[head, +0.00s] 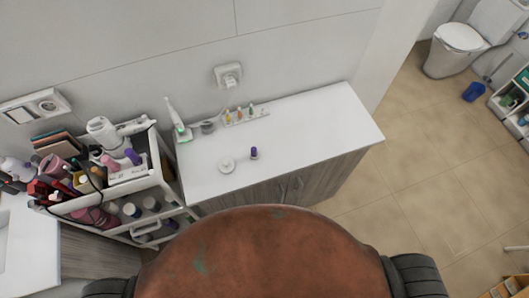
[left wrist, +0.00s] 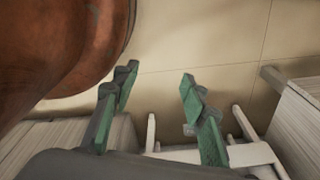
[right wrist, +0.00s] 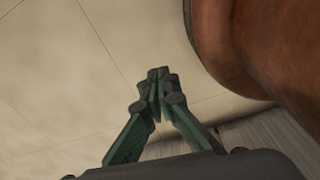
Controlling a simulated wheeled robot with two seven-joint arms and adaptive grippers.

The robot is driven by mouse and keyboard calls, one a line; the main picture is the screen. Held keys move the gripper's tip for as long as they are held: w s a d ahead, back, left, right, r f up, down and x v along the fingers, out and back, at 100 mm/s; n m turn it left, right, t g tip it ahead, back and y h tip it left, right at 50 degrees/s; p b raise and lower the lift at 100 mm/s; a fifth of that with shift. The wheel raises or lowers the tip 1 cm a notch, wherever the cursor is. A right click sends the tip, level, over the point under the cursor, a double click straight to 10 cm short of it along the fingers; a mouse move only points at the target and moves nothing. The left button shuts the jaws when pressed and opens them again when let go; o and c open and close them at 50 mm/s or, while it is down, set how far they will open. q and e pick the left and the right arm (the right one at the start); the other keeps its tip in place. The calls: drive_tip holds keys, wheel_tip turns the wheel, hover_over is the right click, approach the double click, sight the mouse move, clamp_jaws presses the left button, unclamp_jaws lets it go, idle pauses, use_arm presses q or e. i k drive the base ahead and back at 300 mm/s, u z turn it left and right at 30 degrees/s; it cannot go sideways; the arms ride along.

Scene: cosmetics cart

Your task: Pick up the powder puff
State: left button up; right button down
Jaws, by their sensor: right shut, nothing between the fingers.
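A small round white item (head: 227,165) lies on the white counter (head: 320,135) in the head view. It may be the powder puff, but it is too small to tell. A small purple-topped item (head: 253,153) stands just to its right. Neither gripper shows in the head view. My left gripper (left wrist: 157,82) is open and empty in the left wrist view, low beside my body above the floor. My right gripper (right wrist: 158,77) is shut and empty in the right wrist view, also above the floor. Both are away from the counter top.
A crowded cosmetics cart (head: 170,205) stands left of the counter. A white upright device (head: 178,122) and a rack of small bottles (head: 246,117) stand along the wall. The counter's right half is clear. A toilet (head: 462,42) and blue bin (head: 474,92) are far right.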

sight(253, 154)
drive_tip(key=k, duration=1.15)
drive_tip(key=u, duration=0.9)
drive_tip(key=i, duration=1.4)
drive_tip(key=z, duration=0.55)
